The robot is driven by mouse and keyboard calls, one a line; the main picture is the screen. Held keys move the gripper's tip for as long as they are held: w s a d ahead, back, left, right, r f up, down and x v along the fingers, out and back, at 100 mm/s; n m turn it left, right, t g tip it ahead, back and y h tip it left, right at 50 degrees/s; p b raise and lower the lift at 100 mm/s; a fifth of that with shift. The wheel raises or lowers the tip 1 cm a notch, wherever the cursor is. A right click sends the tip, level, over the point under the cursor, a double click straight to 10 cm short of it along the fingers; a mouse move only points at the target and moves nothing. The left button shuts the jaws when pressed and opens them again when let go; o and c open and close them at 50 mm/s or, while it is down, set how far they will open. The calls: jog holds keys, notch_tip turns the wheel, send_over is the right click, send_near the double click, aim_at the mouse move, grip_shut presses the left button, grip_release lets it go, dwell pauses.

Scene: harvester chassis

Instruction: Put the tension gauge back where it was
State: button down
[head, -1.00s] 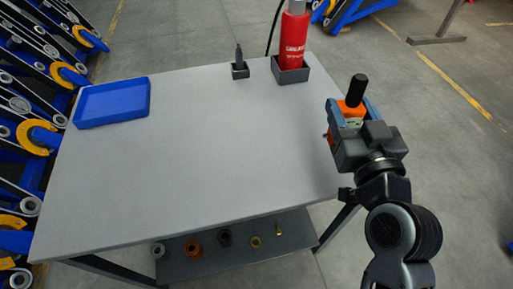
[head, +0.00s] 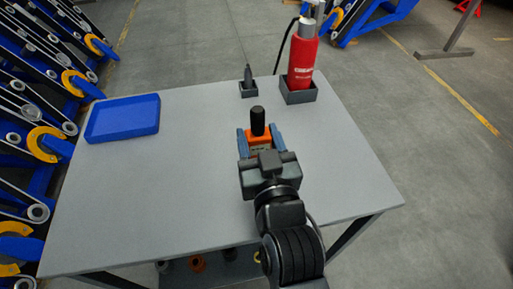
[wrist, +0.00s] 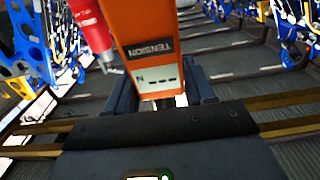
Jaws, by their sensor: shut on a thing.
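The tension gauge (head: 260,142) is an orange block with a black upright handle, held between the blue fingers of my gripper (head: 258,143). In the wrist view the gauge (wrist: 147,40) fills the top middle, with a "TENSION" label and a small display reading dashes and "N". My gripper (wrist: 160,98) is shut on it. In the head view the gauge is over the middle of the grey table (head: 180,190); its height above the top is hard to tell. A blue tray (head: 122,118) lies at the table's left back, and it looks empty.
A red grease cylinder (head: 302,62) stands in a dark holder (head: 298,95) at the back. A thin dark tool (head: 248,76) stands in a small holder (head: 248,92) left of it. The table's left and centre are bare. Several round parts sit on the lower shelf.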

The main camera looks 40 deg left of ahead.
aim_at(256, 154)
jog(key=shift+s+a+f, duration=0.1)
jog(key=shift+a, duration=0.05)
jog(key=shift+f, duration=2)
jog(key=shift+f+b, duration=0.4)
jog(key=shift+b, duration=0.2)
jog(key=shift+f, duration=0.25)
